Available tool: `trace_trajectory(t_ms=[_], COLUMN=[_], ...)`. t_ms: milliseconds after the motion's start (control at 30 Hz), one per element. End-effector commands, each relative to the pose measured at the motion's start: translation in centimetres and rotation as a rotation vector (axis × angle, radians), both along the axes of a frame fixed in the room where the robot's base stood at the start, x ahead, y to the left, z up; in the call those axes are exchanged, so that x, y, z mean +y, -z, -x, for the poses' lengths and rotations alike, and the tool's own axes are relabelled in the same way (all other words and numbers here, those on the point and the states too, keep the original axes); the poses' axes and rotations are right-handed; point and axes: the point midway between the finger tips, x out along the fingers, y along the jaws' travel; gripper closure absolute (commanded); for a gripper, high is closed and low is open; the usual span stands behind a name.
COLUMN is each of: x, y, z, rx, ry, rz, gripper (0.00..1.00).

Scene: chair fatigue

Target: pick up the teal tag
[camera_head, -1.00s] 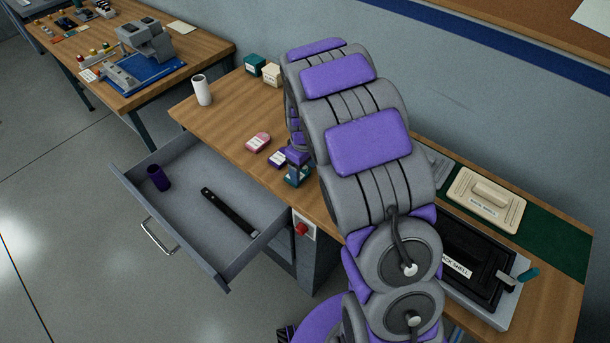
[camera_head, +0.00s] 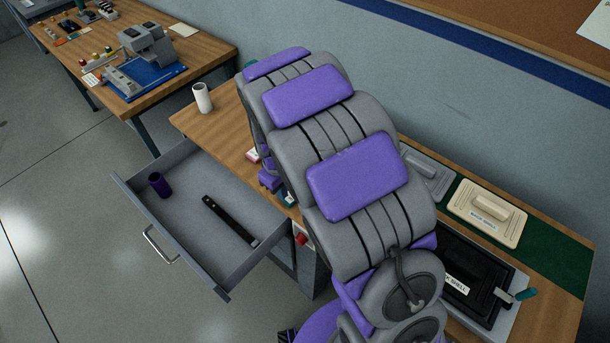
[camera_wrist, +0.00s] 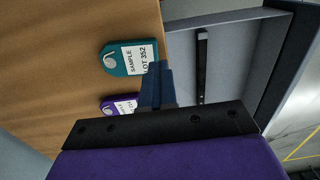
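The teal tag (camera_wrist: 128,60) lies on the wooden bench in the wrist view, with a hole at one end and a white label reading "SAMPLE LOT 352". In the head view only a small part of the teal tag (camera_head: 287,199) shows near the bench's front edge; my arm hides the rest. My gripper (camera_wrist: 158,70) appears shut and empty, its dark blue fingers close together. In the wrist view its tips are just right of the teal tag's label end; whether they touch it I cannot tell. My purple gripper parts also show in the head view.
A purple tag (camera_wrist: 118,104) lies beside the teal one. A pink tag (camera_head: 252,155) is partly hidden. A white cup (camera_head: 203,98) stands on the bench's left.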

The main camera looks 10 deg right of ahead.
Motion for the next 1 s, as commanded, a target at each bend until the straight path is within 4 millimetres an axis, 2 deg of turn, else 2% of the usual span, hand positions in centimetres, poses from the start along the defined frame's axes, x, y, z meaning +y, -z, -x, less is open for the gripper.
trace_trajectory(t_ms=[33,200,600,800,1000], x=[1.3,3.5,5.6,6.0,5.7], y=[-0.4,-0.8,-1.0,-0.9,-1.0], z=[0.7,2.1,3.1,3.1,3.0], rx=[0.002,-0.002,-0.006,-0.005,-0.006], ry=[-0.006,-0.004,0.002,0.0,0.001], rz=[0.0,-0.006,-0.009,-0.005,-0.008], gripper=[1.0,1.0,1.0,1.0,0.82])
